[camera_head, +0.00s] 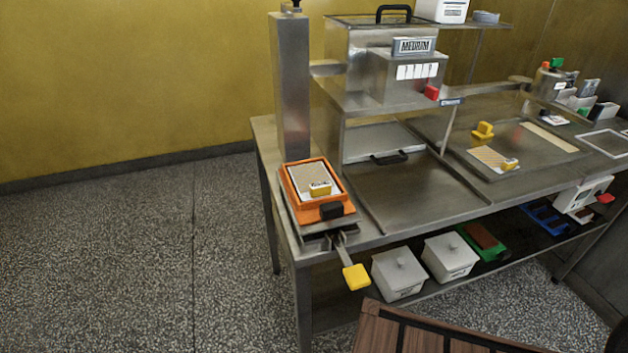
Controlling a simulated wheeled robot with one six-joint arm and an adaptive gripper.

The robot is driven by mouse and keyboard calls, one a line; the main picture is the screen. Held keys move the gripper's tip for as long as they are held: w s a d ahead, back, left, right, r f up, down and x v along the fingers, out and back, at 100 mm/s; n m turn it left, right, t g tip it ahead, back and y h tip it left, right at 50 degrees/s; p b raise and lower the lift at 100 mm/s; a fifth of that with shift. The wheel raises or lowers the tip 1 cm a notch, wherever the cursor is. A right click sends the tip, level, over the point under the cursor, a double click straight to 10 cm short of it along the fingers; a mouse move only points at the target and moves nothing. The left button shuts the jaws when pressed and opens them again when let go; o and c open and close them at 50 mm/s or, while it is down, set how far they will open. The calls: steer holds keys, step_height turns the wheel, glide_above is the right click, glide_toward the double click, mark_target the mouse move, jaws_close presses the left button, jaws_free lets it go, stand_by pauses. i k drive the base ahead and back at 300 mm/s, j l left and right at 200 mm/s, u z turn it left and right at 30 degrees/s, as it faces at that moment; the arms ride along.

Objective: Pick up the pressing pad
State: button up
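No part in the camera_head view is clearly marked as the pressing pad. One yellow block with a raised grip (483,131) stands on the steel worktop at the right, behind a small pale mesh panel (491,157). I cannot tell which of these is the pad. My gripper is not in view.
A steel machine labelled MEDIUM (413,46) rises mid-table. A lever with a yellow end (356,277) juts past the table's front left. White lidded bins (398,272) stand on the lower shelf. A brown wooden surface (400,330) is at the bottom. The speckled floor at left is clear.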

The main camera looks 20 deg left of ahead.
mark_target(484, 131)
steer(key=u, duration=0.3)
steer(key=i+l+u, duration=0.1)
steer(key=u, duration=0.25)
steer(key=l+u, duration=1.15)
steer(key=l, duration=1.3)
steer(key=k+l, duration=0.1)
steer(key=l, duration=0.45)
